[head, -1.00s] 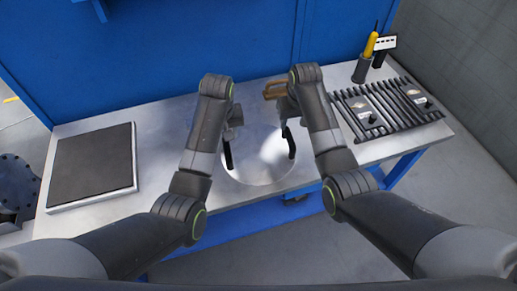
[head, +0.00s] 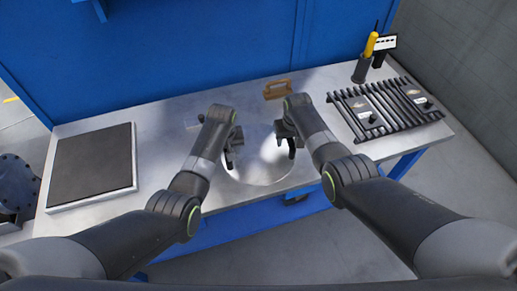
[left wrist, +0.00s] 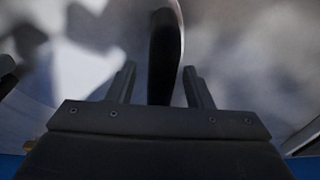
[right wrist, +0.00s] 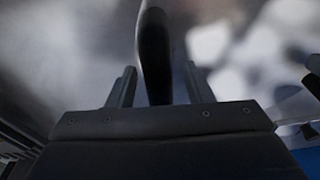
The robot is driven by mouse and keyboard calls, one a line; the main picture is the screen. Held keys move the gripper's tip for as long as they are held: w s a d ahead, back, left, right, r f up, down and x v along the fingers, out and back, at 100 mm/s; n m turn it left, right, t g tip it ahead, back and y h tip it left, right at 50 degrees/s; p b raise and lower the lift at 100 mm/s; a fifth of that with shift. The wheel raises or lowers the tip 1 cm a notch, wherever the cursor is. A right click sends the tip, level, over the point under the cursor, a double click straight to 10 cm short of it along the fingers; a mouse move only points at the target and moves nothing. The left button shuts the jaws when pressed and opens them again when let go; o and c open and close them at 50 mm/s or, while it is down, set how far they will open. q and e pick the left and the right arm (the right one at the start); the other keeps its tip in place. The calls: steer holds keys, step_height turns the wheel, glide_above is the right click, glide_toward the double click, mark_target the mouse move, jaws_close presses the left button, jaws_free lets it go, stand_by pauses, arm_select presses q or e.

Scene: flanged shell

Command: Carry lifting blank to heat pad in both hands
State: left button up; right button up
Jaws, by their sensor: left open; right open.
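The blank is a shiny round metal disc (head: 258,172) on the middle of the bench, with dark upright handles at its left and right sides. My left gripper (head: 232,150) is at the left handle; in the left wrist view that dark handle (left wrist: 163,60) stands between the open fingers (left wrist: 160,85). My right gripper (head: 287,140) is at the right handle; in the right wrist view the handle (right wrist: 153,55) stands between its open fingers (right wrist: 157,88). The grippers partly hide the handles in the head view. A dark square pad (head: 92,163), apparently the heat pad, lies at the bench's left end.
A brown wooden block (head: 277,89) sits behind the disc. A black slatted rack (head: 385,108) lies at the right, with a holder (head: 361,70) of yellow-handled tools behind it. A blue wall panel (head: 190,45) closes the back. Bare bench lies between pad and disc.

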arm_select(q)
steer(key=shift+f, duration=0.1)
jaws_close()
arm_select(e)
jaws_close()
stand_by(0.7)
stand_by(0.5)
arm_select(q)
steer(key=shift+w+r, duration=0.2)
steer(key=shift+w, duration=0.05)
arm_select(e)
steer(key=shift+w+r, duration=0.15)
steer(key=shift+w, duration=0.1)
